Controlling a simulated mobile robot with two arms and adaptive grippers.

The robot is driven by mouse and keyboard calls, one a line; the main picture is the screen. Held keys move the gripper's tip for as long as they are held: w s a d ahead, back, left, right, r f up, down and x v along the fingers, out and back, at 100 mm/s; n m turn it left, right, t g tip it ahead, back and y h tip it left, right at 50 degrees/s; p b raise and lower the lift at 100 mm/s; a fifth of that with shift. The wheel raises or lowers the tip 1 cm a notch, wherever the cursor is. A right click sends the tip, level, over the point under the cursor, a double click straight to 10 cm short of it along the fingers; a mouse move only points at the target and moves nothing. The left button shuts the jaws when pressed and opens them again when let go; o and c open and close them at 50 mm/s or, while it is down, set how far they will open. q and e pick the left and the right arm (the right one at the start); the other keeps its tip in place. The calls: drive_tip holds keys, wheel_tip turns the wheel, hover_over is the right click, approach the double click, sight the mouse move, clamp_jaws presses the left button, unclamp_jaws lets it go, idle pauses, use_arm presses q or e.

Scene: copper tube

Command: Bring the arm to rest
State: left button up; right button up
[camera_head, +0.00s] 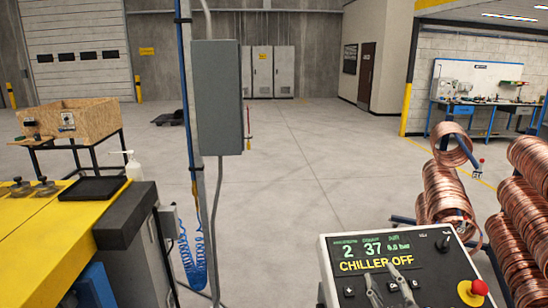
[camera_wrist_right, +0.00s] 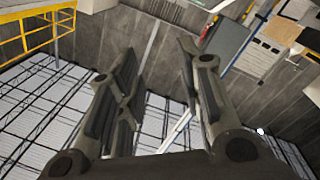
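My right gripper (camera_head: 383,271) shows at the bottom of the head view, in front of a control panel (camera_head: 333,262). In the right wrist view its two fingers (camera_wrist_right: 158,48) stand apart with nothing between them, so it is open and empty. That view looks up past the fingers to the roof and walls. My left gripper is not in the head view.
The panel's display (camera_head: 375,252) reads CHILLER OFF, and it has a red button (camera_head: 473,291). Copper coils (camera_head: 441,190) hang on racks at right. A yellow-topped bench (camera_head: 40,235) stands at left; a grey cabinet (camera_head: 217,97) is on a post. The floor (camera_head: 300,160) beyond is clear.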

drive_tip(key=s+d+f+m+g+h, duration=0.1)
drive_tip(key=s+f+m+g, duration=0.3)
drive_tip(key=s+f+g, duration=0.7)
drive_tip(key=s+a+f+g+y, duration=0.1)
drive_tip(key=s+a+f+g, duration=0.1)
drive_tip(key=s+f, duration=0.55)
drive_tip(key=s+a+f+g+y, duration=0.15)
drive_tip(key=s+f, duration=0.35)
drive_tip(key=s, duration=0.5)
wheel_tip(320, 180, down, 34)
drive_tip(key=s+g+b, duration=0.1)
drive_tip(key=g+b, duration=0.1)
drive_tip(key=b, duration=0.6)
drive_tip(key=s+d+f+b, duration=0.1)
drive_tip(key=s+f+b, duration=0.2)
drive_tip(key=s+f, duration=0.5)
drive_tip(key=s+d+f+h+b, duration=0.1)
drive_tip(key=s+d+f+b, duration=0.1)
drive_tip(key=s+f, duration=0.6)
wheel_tip(320, 180, down, 7)
drive_tip(key=shift+s+r+g+b, duration=0.2)
drive_tip(key=shift+s+g+b, duration=0.2)
drive_tip(key=shift+b, duration=0.2)
